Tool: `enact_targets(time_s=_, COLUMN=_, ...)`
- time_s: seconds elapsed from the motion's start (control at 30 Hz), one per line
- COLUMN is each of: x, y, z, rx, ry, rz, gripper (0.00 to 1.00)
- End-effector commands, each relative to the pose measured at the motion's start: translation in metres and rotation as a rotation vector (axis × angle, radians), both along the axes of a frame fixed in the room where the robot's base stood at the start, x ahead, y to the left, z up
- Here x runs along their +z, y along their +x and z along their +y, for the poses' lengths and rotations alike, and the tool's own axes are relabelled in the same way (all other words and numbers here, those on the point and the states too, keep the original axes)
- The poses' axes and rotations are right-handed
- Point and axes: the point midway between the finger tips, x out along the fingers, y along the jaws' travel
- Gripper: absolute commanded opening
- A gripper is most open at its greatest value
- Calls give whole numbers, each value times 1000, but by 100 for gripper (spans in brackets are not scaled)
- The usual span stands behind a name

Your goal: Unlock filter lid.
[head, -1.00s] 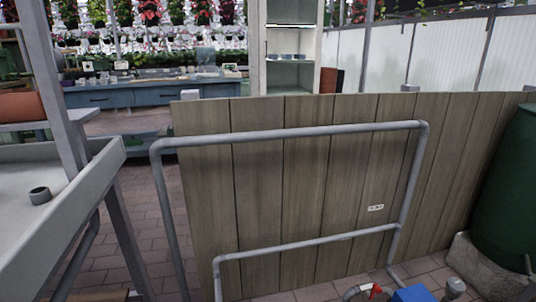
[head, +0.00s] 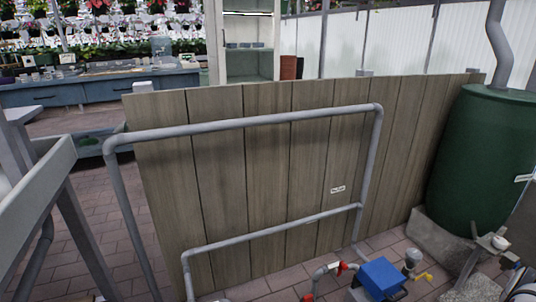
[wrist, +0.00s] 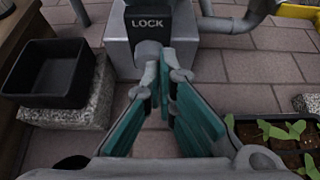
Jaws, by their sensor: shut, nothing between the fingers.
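In the wrist view, a dark plate marked LOCK (wrist: 147,23) sits on a grey box (wrist: 120,48) straight ahead. A grey round part is below the plate, partly hidden behind my fingertips. My gripper (wrist: 164,72), with teal finger pads, is shut and empty, pointing at the box. I cannot tell whether the tips touch it. I cannot make out a filter lid for certain in either view. My gripper does not show in the head view.
The wrist view shows a black square pot (wrist: 48,72) on a stone block at left and a seedling tray (wrist: 275,140) at right. The head view shows a wooden panel (head: 270,180) behind grey pipes, a blue box (head: 382,276) with red-handled pipework, and a green tank (head: 480,160).

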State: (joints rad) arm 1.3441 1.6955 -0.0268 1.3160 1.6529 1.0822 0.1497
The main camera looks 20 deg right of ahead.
Motion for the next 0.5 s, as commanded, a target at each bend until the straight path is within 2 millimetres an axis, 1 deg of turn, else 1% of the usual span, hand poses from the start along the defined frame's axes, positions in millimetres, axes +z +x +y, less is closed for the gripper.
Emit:
enact_targets(time_s=0.1, x=0, y=-12, z=-1, rx=-1, ry=0, rz=0, gripper=0)
enact_targets(time_s=0.2, x=0, y=-17, z=-1, rx=0, ry=0, rz=0, gripper=0)
enact_targets(time_s=0.5, x=0, y=-18, z=-1, rx=0, ry=0, rz=0, gripper=0)
